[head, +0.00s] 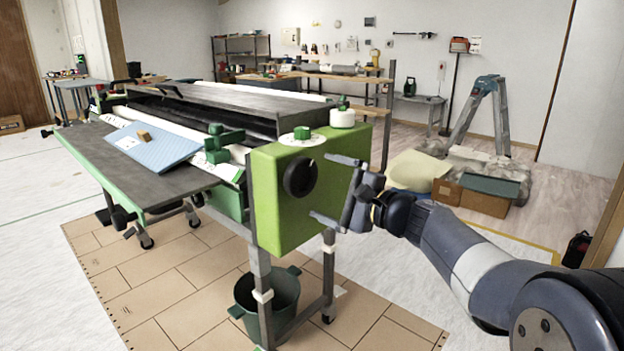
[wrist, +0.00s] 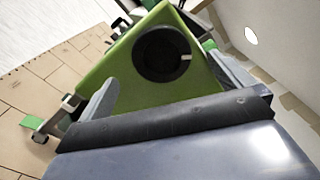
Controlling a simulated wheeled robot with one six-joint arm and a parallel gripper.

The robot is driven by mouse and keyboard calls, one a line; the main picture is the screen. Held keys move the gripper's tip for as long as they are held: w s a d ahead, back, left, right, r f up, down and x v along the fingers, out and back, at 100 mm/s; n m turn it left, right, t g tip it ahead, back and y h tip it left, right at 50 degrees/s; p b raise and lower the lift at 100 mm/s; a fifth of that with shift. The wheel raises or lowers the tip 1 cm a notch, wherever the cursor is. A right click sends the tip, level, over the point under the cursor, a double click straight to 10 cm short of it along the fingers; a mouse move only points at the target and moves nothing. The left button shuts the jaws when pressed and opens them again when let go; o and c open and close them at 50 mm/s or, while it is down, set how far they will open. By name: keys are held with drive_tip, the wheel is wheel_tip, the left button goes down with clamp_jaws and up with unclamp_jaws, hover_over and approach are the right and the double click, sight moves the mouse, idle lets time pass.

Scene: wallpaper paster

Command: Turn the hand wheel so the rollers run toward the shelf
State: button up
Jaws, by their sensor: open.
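The hand wheel (head: 300,177) is a round black knob on the end face of the green housing (head: 275,222) of the wallpaper paster. In the wrist view the hand wheel (wrist: 162,53) faces me near the top centre, with a small light mark on its right side. My gripper (head: 331,188) is open, its two grey fingers pointing at the green end face, one above and one below the wheel's height. In the wrist view its fingers (wrist: 165,92) stand apart, with the wheel beyond them. I see no contact with the wheel. The rollers are mostly hidden under the dark cover.
A shelf (head: 240,54) stands against the back wall. A grey side table (head: 120,160) holds a blue sheet (head: 152,142). A green bucket (head: 268,298) sits beneath the housing. Cardboard boxes (head: 484,200) and a stepladder (head: 480,112) stand behind my arm at right.

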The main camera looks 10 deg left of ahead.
sight(303, 179)
drive_tip(key=v, duration=0.4)
drive_tip(key=b+x, duration=0.1)
drive_tip(key=x, duration=0.9)
drive_tip(key=shift+w+a, duration=0.1)
drive_tip(key=shift+a, duration=0.1)
drive_tip(key=shift+w+a, duration=0.1)
